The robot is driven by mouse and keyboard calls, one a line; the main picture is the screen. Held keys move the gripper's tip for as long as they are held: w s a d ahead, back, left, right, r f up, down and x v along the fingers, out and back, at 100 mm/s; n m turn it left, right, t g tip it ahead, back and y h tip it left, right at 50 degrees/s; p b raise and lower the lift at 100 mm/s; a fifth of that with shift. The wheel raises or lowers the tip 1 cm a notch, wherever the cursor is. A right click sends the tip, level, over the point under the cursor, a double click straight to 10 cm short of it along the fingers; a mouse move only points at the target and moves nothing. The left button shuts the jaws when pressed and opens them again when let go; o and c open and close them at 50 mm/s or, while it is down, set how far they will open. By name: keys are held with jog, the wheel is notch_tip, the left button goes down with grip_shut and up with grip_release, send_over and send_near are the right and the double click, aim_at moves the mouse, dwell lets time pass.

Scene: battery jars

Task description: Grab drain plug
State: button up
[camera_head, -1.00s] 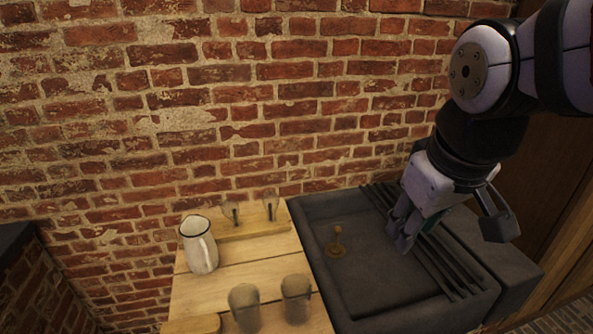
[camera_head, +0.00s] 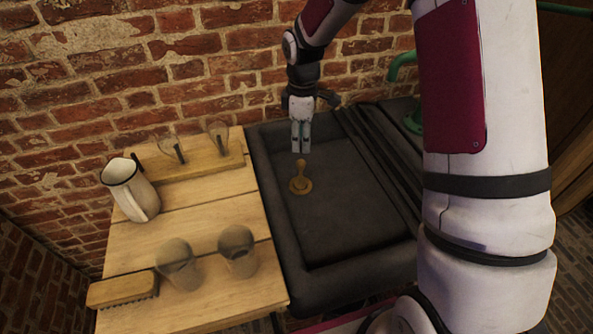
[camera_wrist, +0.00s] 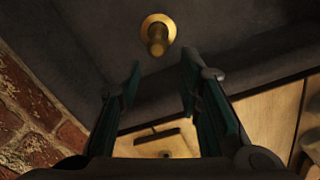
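The drain plug (camera_head: 301,179) is brass, with a round flat base and an upright knob. It stands in the dark sink basin (camera_head: 345,220), near its left side. In the wrist view the plug (camera_wrist: 158,37) shows at the top middle, beyond the fingertips. My gripper (camera_head: 300,150) points down above and a little behind the plug in the head view. Its two fingers (camera_wrist: 160,75) are apart in the wrist view, with nothing between them. I see no contact with the plug.
A wooden table (camera_head: 190,221) adjoins the sink on the left. It holds a white jug (camera_head: 131,190), two jars (camera_head: 237,252), a brush (camera_head: 122,290) and a wooden stand (camera_head: 200,168) with glass pieces. A brick wall rises behind. A green tap (camera_head: 402,66) stands at the sink's right.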

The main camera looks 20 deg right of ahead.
jog(key=shift+w+f, duration=0.3)
jog(key=shift+f, duration=0.2)
send_over(300, 188)
jog(key=f, duration=1.3)
jog(key=shift+w+d+f, duration=0.15)
jog(key=shift+w+f, duration=0.1)
jog(key=shift+f, duration=0.1)
grip_shut()
